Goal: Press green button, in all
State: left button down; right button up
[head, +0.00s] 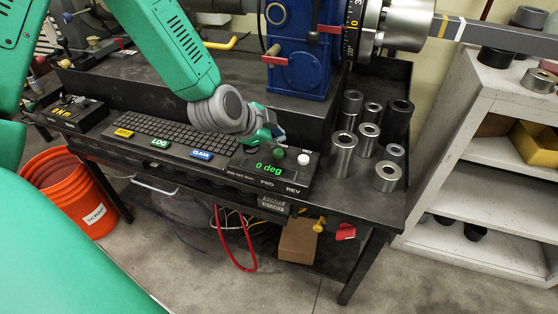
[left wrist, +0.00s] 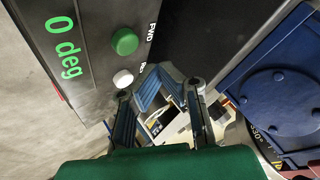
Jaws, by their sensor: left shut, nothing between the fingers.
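A round green button (head: 279,153) sits on the dark control box (head: 240,163), by the FWD label and next to a round white button (head: 303,158). The left wrist view shows the green button (left wrist: 125,41) unobstructed, with the white button (left wrist: 123,79) closer to my fingers. My left gripper (head: 275,134) is shut and empty, just behind the green button in the head view. In the left wrist view my left gripper (left wrist: 168,88) is to the right of both buttons; whether it touches the box is unclear. My right gripper is out of view.
A keyboard (head: 165,131) with yellow, green LOG and blue CLEAR keys lies left of the box. Several metal sockets (head: 342,155) stand to its right. A blue machine (head: 300,60) rises behind. An orange bucket (head: 68,185) stands on the floor at left.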

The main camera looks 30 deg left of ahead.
aim_at(279, 154)
pick_arm(q)
jog(key=shift+f+b, duration=0.4)
jog(key=shift+f, duration=0.6)
jog(key=shift+f, duration=0.1)
dwell(0.6)
jog(key=shift+f, duration=0.25)
